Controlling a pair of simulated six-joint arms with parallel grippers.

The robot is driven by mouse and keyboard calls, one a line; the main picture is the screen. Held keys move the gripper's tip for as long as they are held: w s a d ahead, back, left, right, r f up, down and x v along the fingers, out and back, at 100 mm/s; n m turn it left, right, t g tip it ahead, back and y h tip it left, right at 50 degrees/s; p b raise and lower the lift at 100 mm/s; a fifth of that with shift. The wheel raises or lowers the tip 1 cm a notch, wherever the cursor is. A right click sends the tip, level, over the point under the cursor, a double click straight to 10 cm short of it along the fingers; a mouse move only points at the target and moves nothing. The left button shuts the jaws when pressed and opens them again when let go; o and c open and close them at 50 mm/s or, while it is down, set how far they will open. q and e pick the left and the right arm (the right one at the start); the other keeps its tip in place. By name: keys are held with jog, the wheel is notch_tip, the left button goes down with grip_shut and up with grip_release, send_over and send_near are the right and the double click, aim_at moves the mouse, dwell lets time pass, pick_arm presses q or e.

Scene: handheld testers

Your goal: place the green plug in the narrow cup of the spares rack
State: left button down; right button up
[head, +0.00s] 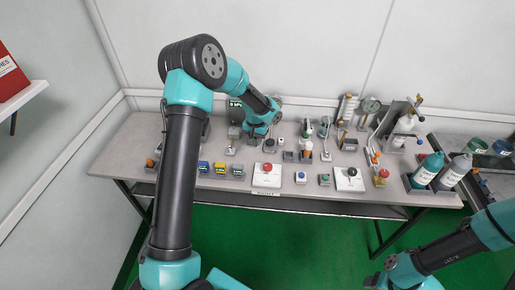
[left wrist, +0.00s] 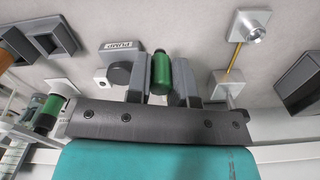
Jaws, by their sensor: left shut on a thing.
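A green plug (left wrist: 160,72) with a dark end stands out between the two grey fingers of my left gripper (left wrist: 161,80) in the left wrist view. The fingers are shut on it, and it is held above the pale bench top. In the head view my left gripper (head: 252,134) is over the back left of the bench, and the plug cannot be made out there. I cannot tell for sure which holder is the spares rack or which cup is the narrow one. My right gripper (head: 380,281) is low at the lower right, off the bench; its fingers are unclear.
A block marked PUMP (left wrist: 122,46) with a dark knob is close beside the plug. The bench (head: 140,140) carries a red-button box (head: 267,180) and bottles (head: 428,170) at right.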

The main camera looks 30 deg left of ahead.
pick_arm(q)
jog(key=shift+f, duration=0.5)
jog(key=shift+f, duration=1.9)
jog(key=shift+f, duration=0.1)
jog(key=c, duration=1)
grip_release()
notch_tip(320, 180, up, 12)
jog(key=shift+r, duration=0.15)
jog(key=shift+o, duration=0.2)
